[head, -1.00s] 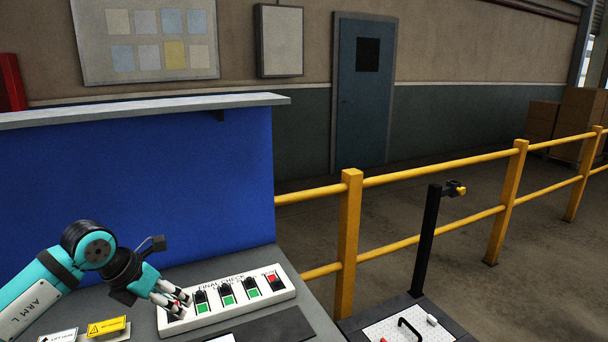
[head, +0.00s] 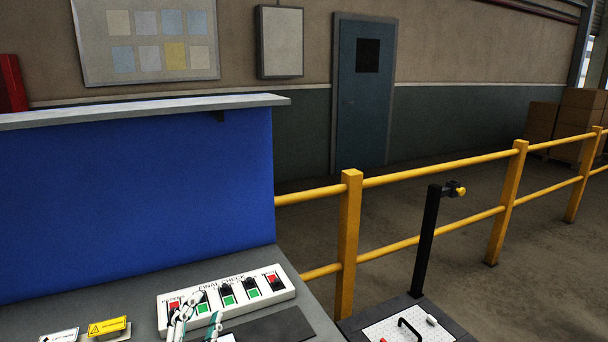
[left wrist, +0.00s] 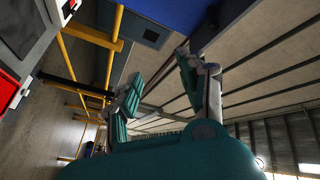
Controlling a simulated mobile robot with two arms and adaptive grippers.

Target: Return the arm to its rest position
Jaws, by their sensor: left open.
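My left gripper (head: 197,318) shows at the bottom edge of the head view, its white and teal fingers in front of the near edge of the white FINAL CHECK panel (head: 228,310). Most of the arm is out of the picture. In the left wrist view the fingers of the left gripper (left wrist: 160,68) are spread apart with nothing between them. The panel carries several switches, with red at both ends and green between; the fingers partly hide its left part. I cannot tell whether they touch it. My right gripper is not in view.
The panel lies on a grey bench before a blue board (head: 130,200). A yellow sign (head: 108,326) stands left of the panel. A yellow railing (head: 349,240) and a dark post (head: 425,240) stand to the right. A dark mat (head: 268,328) lies in front of the panel.

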